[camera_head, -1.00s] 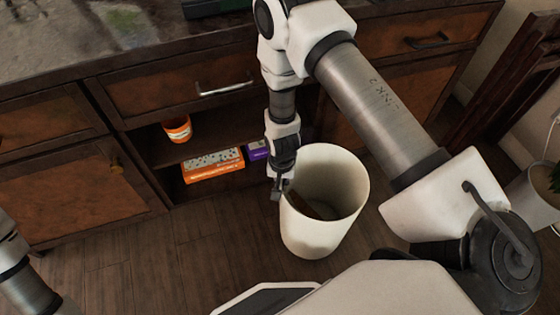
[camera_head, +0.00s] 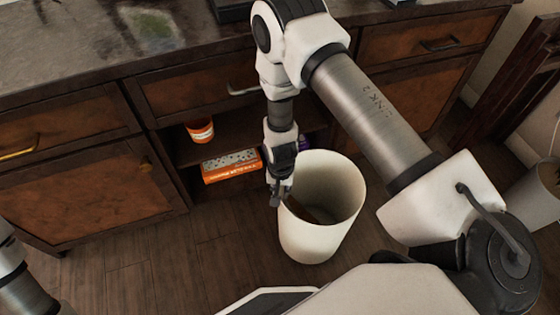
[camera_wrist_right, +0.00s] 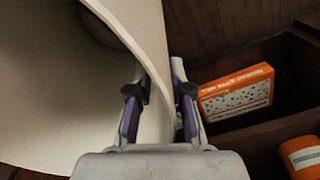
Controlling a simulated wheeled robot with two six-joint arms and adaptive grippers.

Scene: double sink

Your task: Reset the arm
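My right arm reaches down at the middle of the head view. Its gripper (camera_head: 280,196) is at the left rim of a white bin (camera_head: 318,240). In the right wrist view, the right gripper (camera_wrist_right: 158,108) has one finger inside the bin (camera_wrist_right: 45,110) and one outside, shut on the bin's wall. The bin is roughly upright, and something brown shows inside it. My left arm (camera_head: 22,280) shows only as a piece at the lower left edge; its gripper is out of view.
An open cabinet shelf behind the bin holds an orange box (camera_head: 232,167) and an orange-and-white jar (camera_head: 200,131). Drawers and the counter (camera_head: 90,50) stand above. Wooden floor (camera_head: 150,250) is clear on the left. A white planter (camera_head: 535,195) stands at right.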

